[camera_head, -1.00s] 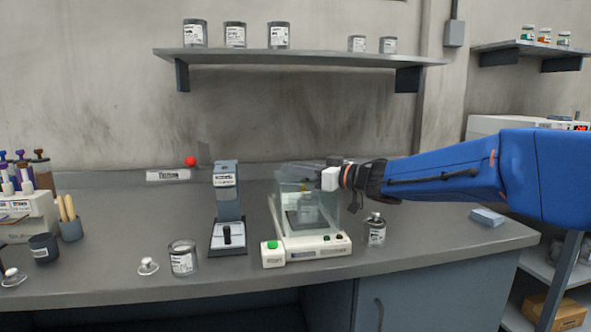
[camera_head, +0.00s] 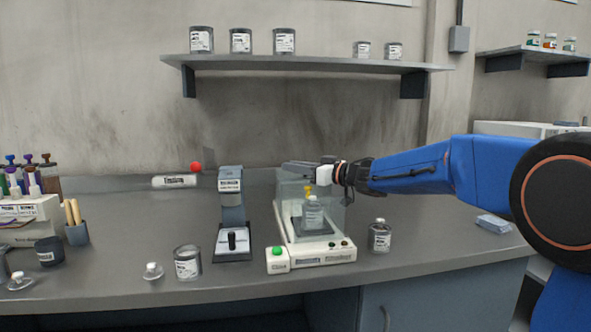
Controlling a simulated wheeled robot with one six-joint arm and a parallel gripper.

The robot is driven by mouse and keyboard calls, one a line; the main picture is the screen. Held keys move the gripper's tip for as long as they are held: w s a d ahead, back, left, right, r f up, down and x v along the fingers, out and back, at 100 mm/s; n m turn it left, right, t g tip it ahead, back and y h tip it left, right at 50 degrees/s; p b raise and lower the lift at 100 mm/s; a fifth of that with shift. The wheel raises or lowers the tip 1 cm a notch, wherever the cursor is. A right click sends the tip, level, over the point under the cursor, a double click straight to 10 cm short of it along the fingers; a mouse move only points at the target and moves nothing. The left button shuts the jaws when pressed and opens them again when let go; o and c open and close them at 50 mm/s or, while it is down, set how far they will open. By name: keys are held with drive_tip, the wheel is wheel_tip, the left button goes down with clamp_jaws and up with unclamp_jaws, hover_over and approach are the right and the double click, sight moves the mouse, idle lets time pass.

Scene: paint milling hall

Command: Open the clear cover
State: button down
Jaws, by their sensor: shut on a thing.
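The clear cover (camera_head: 290,192) belongs to the white bench device (camera_head: 312,256) in the middle of the counter. It stands raised toward the back of the device. My gripper (camera_head: 312,167) is at the cover's top edge, reaching in from the right, and is shut on it. The fingertips are small and partly hidden, so the exact grip is hard to see. A labelled jar (camera_head: 313,212) stands on the device's dark plate, with something yellow showing just above it.
A grey stand-like instrument (camera_head: 232,212) is close on the left. A labelled bottle (camera_head: 379,237) stands close on the right, and an open-topped can (camera_head: 187,263) is at the front left. A wall shelf (camera_head: 305,64) hangs above. The counter's right part is mostly clear.

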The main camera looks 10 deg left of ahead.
drive_tip(key=c, duration=1.6)
unclamp_jaws()
drive_tip(key=shift+d, duration=0.1)
drive_tip(key=v, duration=1.7)
drive_tip(key=shift+d, duration=0.15)
drive_tip(key=shift+r, duration=0.1)
